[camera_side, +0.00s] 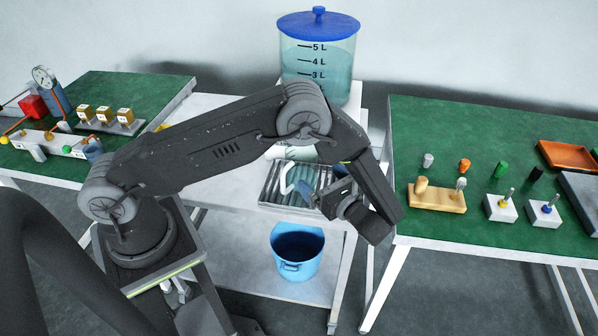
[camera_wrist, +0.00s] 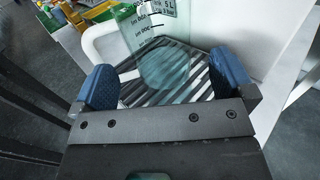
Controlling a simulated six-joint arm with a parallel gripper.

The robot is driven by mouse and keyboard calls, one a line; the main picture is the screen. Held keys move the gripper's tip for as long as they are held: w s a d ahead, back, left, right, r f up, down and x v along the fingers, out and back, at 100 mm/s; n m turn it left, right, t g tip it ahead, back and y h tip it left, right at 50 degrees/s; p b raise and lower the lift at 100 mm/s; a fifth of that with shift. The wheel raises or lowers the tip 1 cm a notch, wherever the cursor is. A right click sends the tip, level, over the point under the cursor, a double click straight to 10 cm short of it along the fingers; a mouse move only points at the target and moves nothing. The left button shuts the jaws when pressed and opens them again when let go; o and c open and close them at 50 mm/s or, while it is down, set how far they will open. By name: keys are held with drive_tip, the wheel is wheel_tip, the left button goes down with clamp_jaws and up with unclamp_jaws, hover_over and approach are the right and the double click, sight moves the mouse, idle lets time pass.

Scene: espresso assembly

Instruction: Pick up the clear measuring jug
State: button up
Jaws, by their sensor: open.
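The clear measuring jug (camera_side: 318,174) is see-through with a white handle. It stands on the slatted metal drip tray (camera_side: 268,197) in the side view, partly covered by my arm. In the wrist view the jug (camera_wrist: 150,42) shows dark volume marks, with its white handle to the left. My gripper (camera_side: 322,180) is open. Its two blue-padded fingers (camera_wrist: 165,82) are spread wide, with the jug's clear body seen between and beyond them. I cannot tell whether either finger touches the jug.
A large water tank (camera_side: 318,62) with a blue lid stands behind on the white table (camera_side: 225,200). A blue bucket (camera_side: 297,262) sits on the lower shelf. Green-topped tables with small parts flank it, including a wooden holder (camera_side: 437,198) at right.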

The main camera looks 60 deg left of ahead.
sight(311, 171)
drive_tip(key=shift+s+a+f, duration=0.1)
drive_tip(key=shift+s+a, duration=0.05)
drive_tip(key=shift+a, duration=1.5)
drive_tip(key=shift+s+a+f, duration=0.1)
drive_tip(key=shift+a, duration=1.55)
drive_tip(key=shift+c, duration=0.5)
drive_tip(key=c, duration=0.8)
drive_tip(key=shift+r, duration=0.2)
